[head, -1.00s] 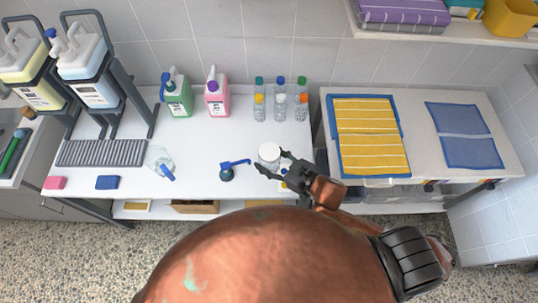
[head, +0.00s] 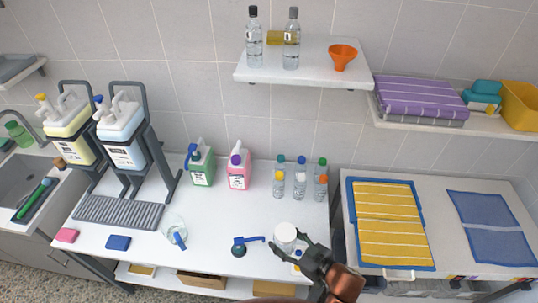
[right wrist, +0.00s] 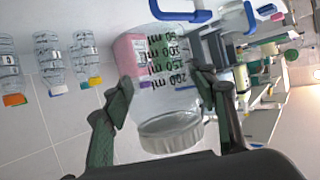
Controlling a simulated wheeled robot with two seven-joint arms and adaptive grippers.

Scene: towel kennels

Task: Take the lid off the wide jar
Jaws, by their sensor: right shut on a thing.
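The wide jar (head: 285,244) stands on the white table near its front edge, with a pale round lid (head: 286,230) on top. In the right wrist view the jar (right wrist: 165,72) is clear with ml markings, and its lid (right wrist: 170,132) is on it. My right gripper (head: 301,243) comes from the lower right. In the wrist view its two fingers (right wrist: 163,90) are closed on opposite sides of the jar's body, beyond the lid. My left gripper is in no view.
A dark blue tool (head: 241,246) lies just left of the jar. Several small bottles (head: 300,180) stand behind. A towel table (head: 345,225) stands to the right.

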